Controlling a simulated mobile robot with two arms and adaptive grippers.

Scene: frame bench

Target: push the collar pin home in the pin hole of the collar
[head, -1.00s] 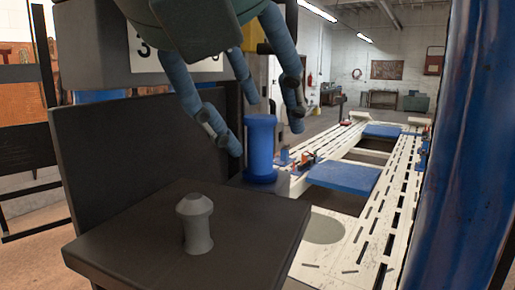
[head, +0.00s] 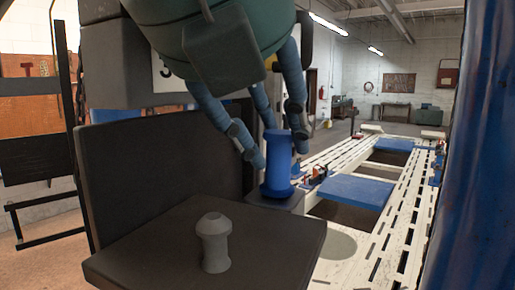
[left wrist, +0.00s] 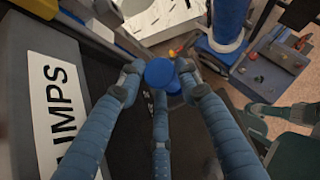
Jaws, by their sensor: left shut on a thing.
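The blue spool-shaped piece, which I take for the collar pin (head: 278,165), stands roughly upright on a dark grey block (head: 272,203) beyond the black tray. My left gripper (head: 281,155) reaches down from above and is shut on it, its blue fingers around its upper part. In the left wrist view the pin's round blue top (left wrist: 159,73) shows between the fingertips. The pin hole and the collar are hidden or cannot be made out under the pin, so I cannot tell how deep it sits. My right gripper cannot be made out.
A grey spool-shaped piece (head: 214,245) stands on the black tray (head: 150,255), which has a tall back plate (head: 165,170). A white slotted frame bench (head: 400,225) with blue pads (head: 358,190) extends to the right. A thick blue post (head: 485,150) blocks the right edge.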

